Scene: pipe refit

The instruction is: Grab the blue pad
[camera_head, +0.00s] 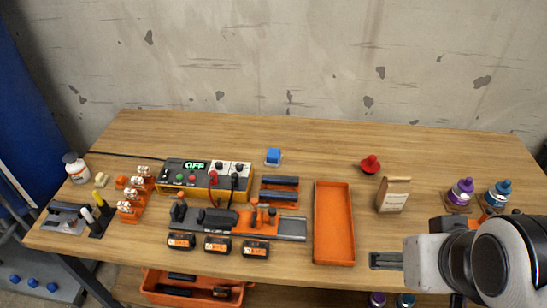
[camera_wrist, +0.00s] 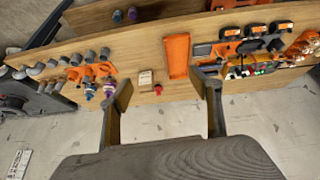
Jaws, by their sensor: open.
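The blue pad (camera_head: 273,156) is a small blue block on a pale base. It lies on the wooden table behind the black bars, left of the red knob-shaped object, in the head view. I cannot make it out clearly in the wrist view. My gripper (camera_head: 385,261) is at the table's front right, well to the right of and nearer than the pad. In the wrist view my gripper (camera_wrist: 163,82) has its two fingers wide apart with nothing held between them.
An orange tray (camera_head: 333,225) lies between my gripper and the pad. A control box (camera_head: 205,178) stands left of the pad, with black bars (camera_head: 279,190) in front. A red object (camera_head: 370,164) and paper bag (camera_head: 394,194) are to the right. Table behind the pad is clear.

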